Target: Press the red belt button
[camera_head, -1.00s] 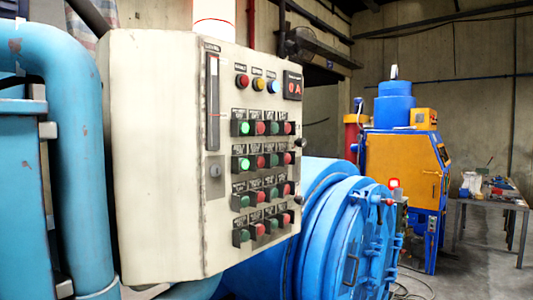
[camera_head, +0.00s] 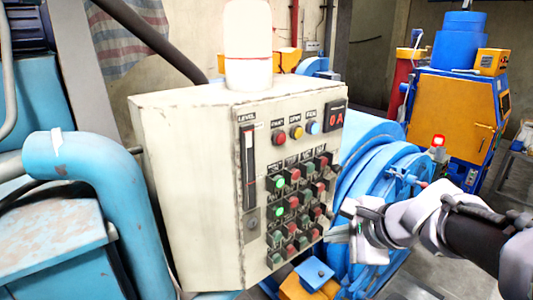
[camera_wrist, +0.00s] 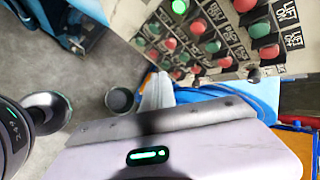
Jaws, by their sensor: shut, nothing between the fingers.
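The cream control panel (camera_head: 190,190) carries rows of green and red push buttons, with two green ones lit on the left, such as the upper lit green button (camera_head: 279,183). Several red buttons sit among them, such as this red button (camera_head: 295,175). I cannot tell which is the belt button, as the labels are too small. My gripper (camera_head: 342,225) is shut and empty beside the panel's right edge, near the lower rows; contact cannot be told. In the wrist view its pale fingers (camera_wrist: 157,92) point toward the panel's lower edge, below the red and green buttons (camera_wrist: 213,45).
A blue drum (camera_head: 385,165) stands behind the panel and my gripper. A blue pipe (camera_head: 90,165) is close at the left. An orange and blue machine (camera_head: 450,115) stands at the back right. A dark round container (camera_wrist: 119,100) is on the floor.

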